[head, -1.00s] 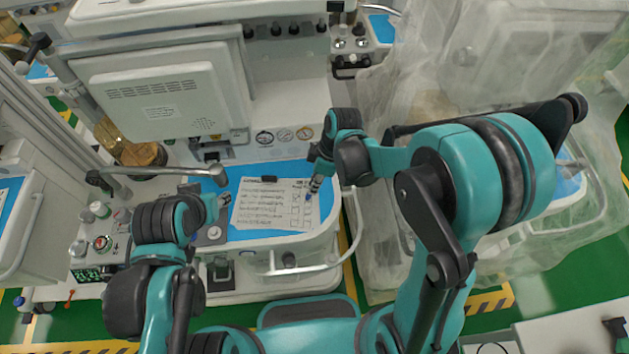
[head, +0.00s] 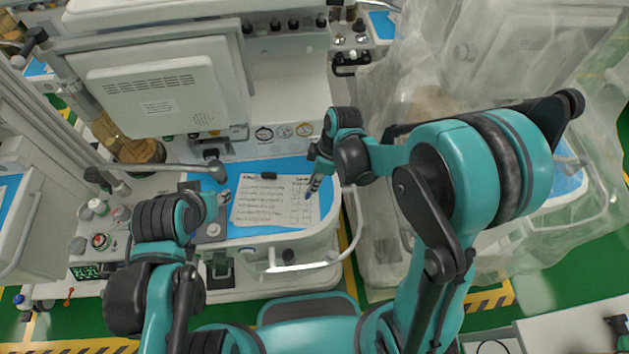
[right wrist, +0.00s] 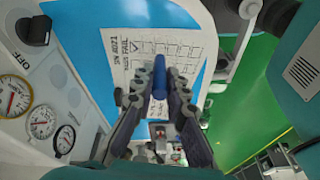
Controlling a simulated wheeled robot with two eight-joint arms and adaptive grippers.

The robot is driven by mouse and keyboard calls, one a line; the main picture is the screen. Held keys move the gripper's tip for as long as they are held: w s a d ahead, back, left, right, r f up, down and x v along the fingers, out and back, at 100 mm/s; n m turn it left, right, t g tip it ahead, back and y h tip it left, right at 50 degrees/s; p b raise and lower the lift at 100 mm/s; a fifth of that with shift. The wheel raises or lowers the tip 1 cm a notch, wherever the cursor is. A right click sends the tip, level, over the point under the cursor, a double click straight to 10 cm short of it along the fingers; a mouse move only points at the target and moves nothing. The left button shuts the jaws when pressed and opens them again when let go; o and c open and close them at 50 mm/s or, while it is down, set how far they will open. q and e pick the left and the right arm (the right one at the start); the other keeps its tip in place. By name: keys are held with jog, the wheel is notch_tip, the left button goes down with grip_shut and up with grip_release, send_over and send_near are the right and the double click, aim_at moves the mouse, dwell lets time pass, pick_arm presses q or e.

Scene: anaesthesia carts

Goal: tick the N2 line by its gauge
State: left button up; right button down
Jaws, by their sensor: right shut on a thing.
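A white checklist sheet (head: 262,205) with rows of text and boxes lies on the blue worktop, under a dark clip. My right gripper (head: 314,184) is shut on a blue-tipped pen (right wrist: 159,80). The pen tip is over the box columns at the sheet's right side; I cannot tell if it touches the paper. Round gauges (head: 285,132) sit on the panel behind the sheet and at left in the wrist view (right wrist: 42,121). My left gripper (head: 221,199) is beside the sheet's left edge, its jaws unclear.
A grey-white monitor (head: 155,95) stands behind at left, near an amber canister (head: 135,150). A rail handle (head: 290,267) runs along the cart's front. A second cart under a translucent cover (head: 390,220) stands close on the right. Green floor shows in front.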

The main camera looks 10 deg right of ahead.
jog(key=shift+f+b, duration=0.5)
jog(key=shift+f, duration=0.1)
dwell(0.5)
jog(key=shift+d+b, duration=0.3)
jog(key=shift+d, duration=0.15)
dwell(0.9)
jog(key=shift+r, duration=0.1)
jog(key=shift+s+r+p, duration=0.1)
jog(key=shift+r+p, duration=2.55)
jog(key=shift+r, duration=0.9)
jog(key=shift+f, duration=0.15)
jog(key=shift+d+b+x, duration=0.2)
jog(key=shift+b+x, duration=2.45)
jog(key=shift+x, duration=0.3)
jog(key=shift+f+b, duration=0.55)
jog(key=shift+f, duration=0.1)
jog(key=shift+d, duration=0.35)
